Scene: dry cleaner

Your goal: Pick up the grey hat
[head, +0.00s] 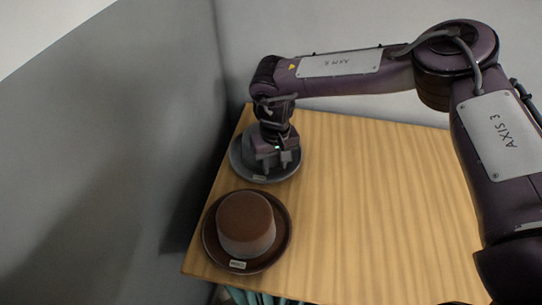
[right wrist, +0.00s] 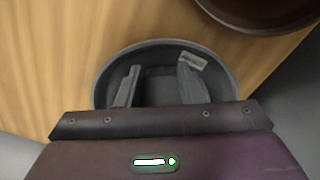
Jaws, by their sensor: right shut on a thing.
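The grey hat (head: 237,165) lies on the wooden table near its far left corner, brim down, with a small light tag on the brim. It also shows in the right wrist view (right wrist: 105,88), under the fingers. My right gripper (head: 281,163) is directly over the hat, pointing down, and hides much of its crown. In the right wrist view its two fingers (right wrist: 157,85) are at the crown, one on each side, and the jaws are shut on it. The hat looks level; I cannot tell whether it touches the table. My left gripper is not in view.
A brown hat (head: 245,222) with a tag lies on the table (head: 390,205) just nearer than the grey one. A grey wall stands close along the left edge. The table's middle and right are clear. Teal cloth (head: 262,298) shows below the front edge.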

